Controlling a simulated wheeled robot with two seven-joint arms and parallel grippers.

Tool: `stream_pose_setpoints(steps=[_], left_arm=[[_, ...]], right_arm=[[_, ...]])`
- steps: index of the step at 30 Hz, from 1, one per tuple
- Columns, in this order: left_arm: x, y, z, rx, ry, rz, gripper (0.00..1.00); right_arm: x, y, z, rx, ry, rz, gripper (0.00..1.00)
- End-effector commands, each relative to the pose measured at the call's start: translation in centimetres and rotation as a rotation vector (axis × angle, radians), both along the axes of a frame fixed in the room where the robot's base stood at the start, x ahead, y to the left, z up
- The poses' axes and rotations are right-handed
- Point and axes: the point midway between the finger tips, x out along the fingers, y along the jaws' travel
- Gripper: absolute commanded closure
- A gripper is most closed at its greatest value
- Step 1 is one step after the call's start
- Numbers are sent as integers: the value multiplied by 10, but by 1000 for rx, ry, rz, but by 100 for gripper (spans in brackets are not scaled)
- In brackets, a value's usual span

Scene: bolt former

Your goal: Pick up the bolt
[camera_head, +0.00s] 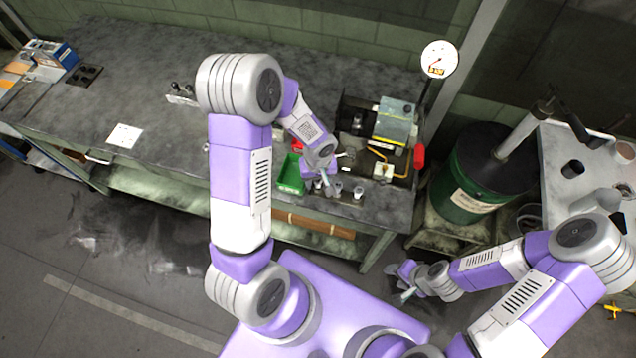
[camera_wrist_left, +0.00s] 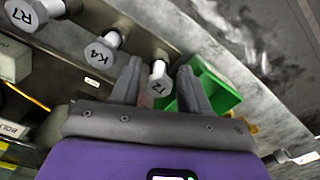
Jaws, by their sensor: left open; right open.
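In the left wrist view one reads K4 (camera_wrist_left: 102,52) and one R7 (camera_wrist_left: 22,12). A third bolt (camera_wrist_left: 159,84), its label hard to read, shows between the fingertips of my left gripper (camera_wrist_left: 158,82), which is open and not visibly touching it. In the head view my left gripper (camera_head: 322,178) is over the near end of the bench, beside two bolts, one in the middle (camera_head: 337,187) and one at right (camera_head: 358,192). My right gripper (camera_head: 405,283) is open and empty, low beside the bench.
A green bin (camera_head: 289,174) is just left of the bolts and shows behind the fingers in the left wrist view. A dark green drum (camera_head: 472,182) is right of the bench (camera_head: 160,150).

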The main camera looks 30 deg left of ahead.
Motion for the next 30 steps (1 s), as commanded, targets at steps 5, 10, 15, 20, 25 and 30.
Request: stream_pose_setpoints(steps=[5,10,15,20,25,30], left_arm=[[0,0,1,0,0,0,64],[0,0,1,0,0,0,90],[0,0,1,-1,-1,0,100],[0,0,2,0,-1,0,100],[1,0,19,-1,-6,2,100],[1,0,55,-2,-6,2,100]], right_arm=[[0,0,0,0,0,0,48],[0,0,0,0,0,0,48],[0,0,0,0,0,0,48],[0,0,0,0,0,0,48],[0,0,3,0,0,0,48],[0,0,8,0,0,0,48]])
